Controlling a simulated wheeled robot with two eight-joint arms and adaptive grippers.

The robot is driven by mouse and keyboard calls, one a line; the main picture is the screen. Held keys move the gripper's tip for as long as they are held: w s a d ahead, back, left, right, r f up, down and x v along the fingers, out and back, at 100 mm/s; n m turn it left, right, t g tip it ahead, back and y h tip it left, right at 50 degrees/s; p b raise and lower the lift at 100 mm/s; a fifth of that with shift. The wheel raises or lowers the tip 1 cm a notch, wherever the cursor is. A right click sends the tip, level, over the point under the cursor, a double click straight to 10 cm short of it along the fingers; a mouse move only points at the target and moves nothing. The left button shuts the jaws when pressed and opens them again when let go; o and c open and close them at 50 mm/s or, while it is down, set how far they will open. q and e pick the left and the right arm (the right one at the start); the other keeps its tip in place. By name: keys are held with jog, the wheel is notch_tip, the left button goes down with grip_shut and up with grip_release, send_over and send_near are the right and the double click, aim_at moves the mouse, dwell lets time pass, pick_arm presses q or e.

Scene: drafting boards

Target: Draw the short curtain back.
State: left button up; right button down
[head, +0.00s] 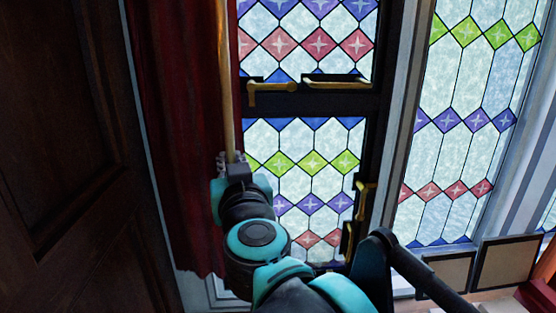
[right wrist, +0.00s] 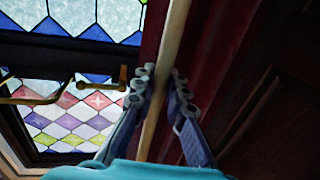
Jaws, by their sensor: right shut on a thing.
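The short curtain (head: 180,150) is dark red and hangs in folds at the left side of the stained-glass window in the head view. It also shows in the right wrist view (right wrist: 222,75). A thin pale wooden rod (head: 226,80) hangs upright along the curtain's right edge. My right gripper (head: 232,160) is shut on this rod, low on the part seen in the head view. In the right wrist view the rod (right wrist: 172,45) passes between the two fingers. The rod's top end is out of view. My left gripper is not in view.
The window (head: 300,145) has coloured diamond panes, a dark frame and brass handles (head: 272,88) that stick out right of the rod. A dark panelled wooden door or wall (head: 60,150) stands close on the left. Another stained-glass window (head: 465,90) is at the right.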

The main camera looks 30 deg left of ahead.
jog(key=s+a, duration=0.1)
jog(key=a, duration=0.1)
jog(key=s+a, duration=0.1)
jog(key=a, duration=0.1)
jog(key=shift+s, duration=0.4)
jog(key=c, duration=1.5)
grip_release()
jog(key=shift+w, duration=0.1)
send_near(204, 153)
jog(key=v, duration=0.6)
jog(key=shift+d, duration=0.2)
jog(key=shift+f, duration=0.1)
